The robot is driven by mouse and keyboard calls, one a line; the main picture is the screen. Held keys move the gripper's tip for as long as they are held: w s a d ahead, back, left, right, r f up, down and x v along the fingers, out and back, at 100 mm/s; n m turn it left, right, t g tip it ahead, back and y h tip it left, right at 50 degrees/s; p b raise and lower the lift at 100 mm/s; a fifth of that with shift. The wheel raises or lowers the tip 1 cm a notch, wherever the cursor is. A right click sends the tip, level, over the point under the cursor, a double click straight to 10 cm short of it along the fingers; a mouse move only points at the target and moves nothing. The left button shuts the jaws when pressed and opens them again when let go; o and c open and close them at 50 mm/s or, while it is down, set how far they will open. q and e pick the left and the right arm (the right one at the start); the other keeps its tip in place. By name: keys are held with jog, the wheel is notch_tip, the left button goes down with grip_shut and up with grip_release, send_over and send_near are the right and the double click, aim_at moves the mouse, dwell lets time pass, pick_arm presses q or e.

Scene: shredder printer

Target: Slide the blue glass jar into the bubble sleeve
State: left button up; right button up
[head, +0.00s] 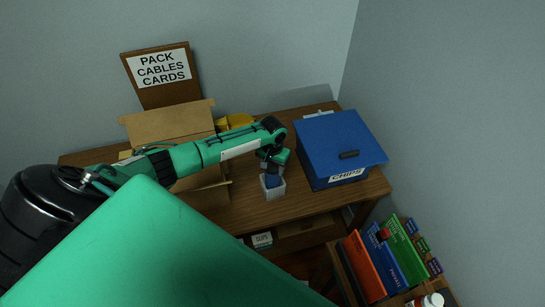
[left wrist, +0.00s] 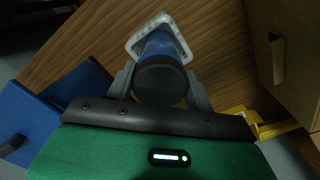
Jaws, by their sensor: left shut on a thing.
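The blue glass jar has a dark lid (left wrist: 160,78) facing the left wrist camera, with its blue body (left wrist: 161,45) beyond it. In the head view the jar (head: 272,181) shows as a blue patch at the mouth of the bubble sleeve. The bubble sleeve (head: 275,193) is a pale, translucent, box-like pouch on the desk. Its whitish rim (left wrist: 137,42) frames the jar's far end, which looks at least partly inside; how deep I cannot tell. My left gripper (head: 272,168) is above the sleeve, its fingers (left wrist: 160,88) shut on the jar near the lid. My right gripper is not in view.
A blue box labelled CHIPS (head: 340,143) stands right of the sleeve. An open cardboard box (head: 203,195) is close on the left, with a sign (head: 160,72) behind. Yellow items (head: 235,121) lie at the back. Bare desk (head: 308,208) shows in front right.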

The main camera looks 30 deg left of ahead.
pick_arm(q)
jog(key=shift+f+b, duration=0.3)
jog(key=shift+f, duration=0.35)
jog(key=shift+f+b, duration=0.65)
jog(key=shift+f, duration=0.6)
jog(key=o, duration=1.5)
